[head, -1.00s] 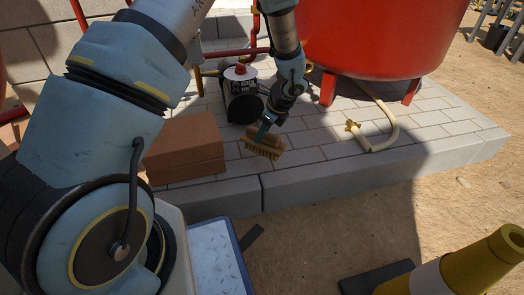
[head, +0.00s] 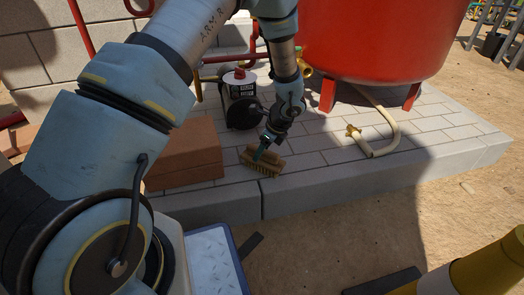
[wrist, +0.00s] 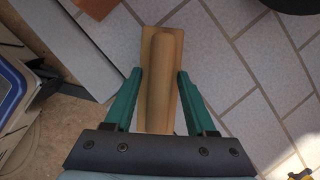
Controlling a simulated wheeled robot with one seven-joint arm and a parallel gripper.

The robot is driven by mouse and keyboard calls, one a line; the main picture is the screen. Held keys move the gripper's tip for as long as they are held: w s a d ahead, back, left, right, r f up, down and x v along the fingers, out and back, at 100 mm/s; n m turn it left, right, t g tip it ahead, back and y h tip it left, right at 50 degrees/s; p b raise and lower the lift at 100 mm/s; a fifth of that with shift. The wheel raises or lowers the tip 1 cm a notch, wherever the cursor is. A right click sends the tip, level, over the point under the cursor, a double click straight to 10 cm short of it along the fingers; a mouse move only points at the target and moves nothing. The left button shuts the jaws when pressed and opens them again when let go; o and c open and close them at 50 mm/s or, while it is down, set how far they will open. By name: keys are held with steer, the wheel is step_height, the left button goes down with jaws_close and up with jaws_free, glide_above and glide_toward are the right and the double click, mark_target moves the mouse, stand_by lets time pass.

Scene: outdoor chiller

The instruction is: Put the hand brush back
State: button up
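The hand brush (head: 264,160) has a wooden back and yellowish bristles. It is low at the front of the paved plinth (head: 330,170), bristles towards the head camera; I cannot tell whether it touches the paving. My gripper (head: 262,150) is above it and shut on it. In the wrist view, the brush's long wooden back (wrist: 162,80) lies between the two green fingers of my gripper (wrist: 160,75), one close against each side. The bristles are hidden there.
A brown block (head: 185,155) stands left of the brush. A black-and-white pump (head: 240,100) and a red tank (head: 370,40) stand behind. A cream hose (head: 385,135) lies to the right. A yellow cone (head: 480,270) stands at front right. Paving right of the brush is clear.

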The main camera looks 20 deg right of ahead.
steer(key=shift+o, duration=0.5)
steer(key=shift+r, duration=0.1)
steer(key=shift+d+r, duration=0.1)
steer(key=shift+r, duration=0.25)
steer(key=p+v, duration=0.5)
steer(key=v, duration=0.6)
steer(key=a+r+n+g, duration=0.1)
steer(key=a+r+n, duration=0.35)
steer(key=a, duration=0.25)
steer(key=w+a+r+n+g+h, duration=0.1)
steer(key=a+r+n, duration=0.2)
steer(key=a+n, duration=0.25)
steer(key=a+r+n, duration=0.3)
steer(key=a+n, duration=0.1)
steer(key=a, duration=0.3)
steer(key=s+a+r+n+h, duration=0.1)
steer(key=s+a+r+n, duration=0.2)
steer(key=a+n, duration=0.3)
steer(key=s+a+r+n+h, duration=0.1)
steer(key=s+a+r+n, duration=0.2)
steer(key=a+n, duration=0.4)
steer(key=shift+s, duration=0.5)
